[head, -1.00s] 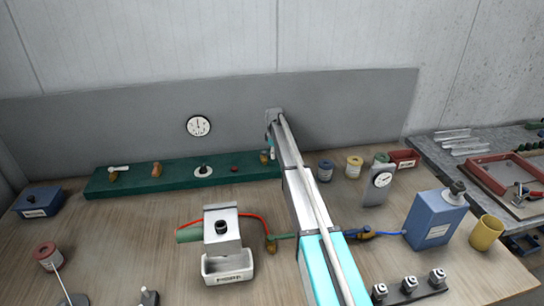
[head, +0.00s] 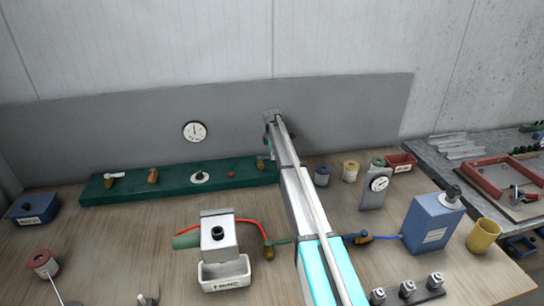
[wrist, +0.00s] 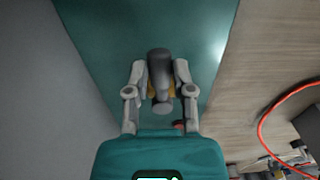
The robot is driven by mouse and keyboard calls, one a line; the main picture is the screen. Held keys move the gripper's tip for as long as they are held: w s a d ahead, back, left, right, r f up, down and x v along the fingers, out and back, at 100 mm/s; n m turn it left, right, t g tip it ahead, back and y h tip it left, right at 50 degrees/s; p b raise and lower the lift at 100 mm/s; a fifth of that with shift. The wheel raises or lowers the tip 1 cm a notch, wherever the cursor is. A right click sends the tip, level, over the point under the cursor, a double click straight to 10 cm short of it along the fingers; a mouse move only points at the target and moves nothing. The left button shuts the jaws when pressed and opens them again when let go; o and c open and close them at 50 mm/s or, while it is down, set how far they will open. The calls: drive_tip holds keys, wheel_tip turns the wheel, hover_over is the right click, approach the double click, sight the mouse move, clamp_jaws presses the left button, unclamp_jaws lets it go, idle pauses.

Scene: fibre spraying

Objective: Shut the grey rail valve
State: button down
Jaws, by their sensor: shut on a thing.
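The green rail (head: 135,184) stands along the back of the bench, below the grey back panel. In the wrist view the rail (wrist: 105,45) fills the middle. The grey rail valve shows there as a dark grey handle (wrist: 159,62) over a brass body (wrist: 151,90). My gripper (wrist: 160,80) has one finger on each side of the handle and is shut on it. The handle looks roughly lined up with the rail's length, but its exact angle is hard to tell. In the head view my arm hides most of this valve at the rail's right end.
Along the rail are a white-handled valve (head: 115,175), a brass valve (head: 153,176), a white dial-like fitting (head: 200,177) and a red button (head: 231,174). A red hose (head: 252,222) curves over the bench. A blue canister (head: 432,222) and a yellow cup (head: 483,236) stand right.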

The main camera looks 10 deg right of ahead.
drive_tip(key=shift+w, duration=0.1)
drive_tip(key=shift+c, duration=2.4)
unclamp_jaws()
